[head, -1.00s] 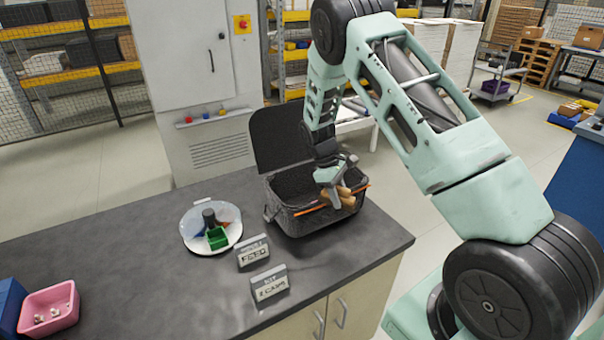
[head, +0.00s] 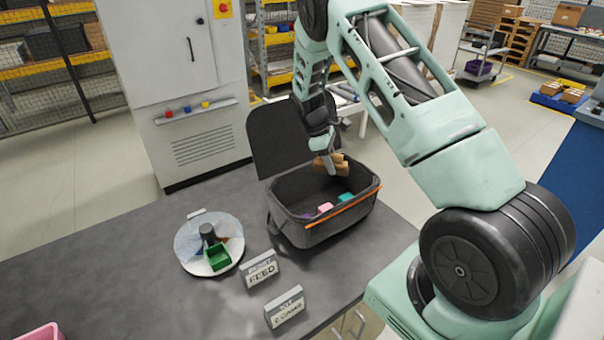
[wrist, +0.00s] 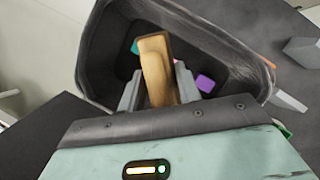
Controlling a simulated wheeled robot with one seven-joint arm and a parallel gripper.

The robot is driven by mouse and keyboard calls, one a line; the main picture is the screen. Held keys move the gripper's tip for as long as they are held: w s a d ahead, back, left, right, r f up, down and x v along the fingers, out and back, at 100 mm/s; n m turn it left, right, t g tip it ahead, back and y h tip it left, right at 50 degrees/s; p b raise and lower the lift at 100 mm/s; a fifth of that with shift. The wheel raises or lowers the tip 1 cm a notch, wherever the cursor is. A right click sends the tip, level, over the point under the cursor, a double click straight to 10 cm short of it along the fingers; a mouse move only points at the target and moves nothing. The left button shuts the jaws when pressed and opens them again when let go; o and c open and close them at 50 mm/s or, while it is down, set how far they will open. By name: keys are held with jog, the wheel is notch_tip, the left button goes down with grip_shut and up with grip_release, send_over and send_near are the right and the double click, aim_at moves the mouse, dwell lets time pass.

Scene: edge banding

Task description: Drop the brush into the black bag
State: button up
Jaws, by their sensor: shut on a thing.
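The black bag (head: 290,233) stands open on the dark counter, its lid (head: 283,138) raised at the back. My gripper (head: 327,160) is above the rear part of the bag's opening. It is shut on the brush (head: 337,162), of which a tan wooden part shows. In the wrist view the brush (wrist: 157,75) sits between the two grey fingers, with the bag's dark interior (wrist: 118,65) below it. The brush's bristles cannot be made out.
Small pink (head: 325,207), purple and teal pieces lie in the bag. An orange strip (head: 345,201) runs along its front rim. A round tray (head: 196,259) with a green box is to the left. Two signs (head: 262,268) stand in front. The left counter is mostly clear.

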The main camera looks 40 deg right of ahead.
notch_tip(320, 180, down, 6)
jog(key=b, duration=0.4)
jog(key=shift+r, duration=0.1)
jog(key=o, duration=1.3)
jog(key=b+v, duration=0.4)
jog(key=v, duration=1.3)
jog(key=shift+a+r, duration=0.1)
jog(key=shift+r, duration=0.1)
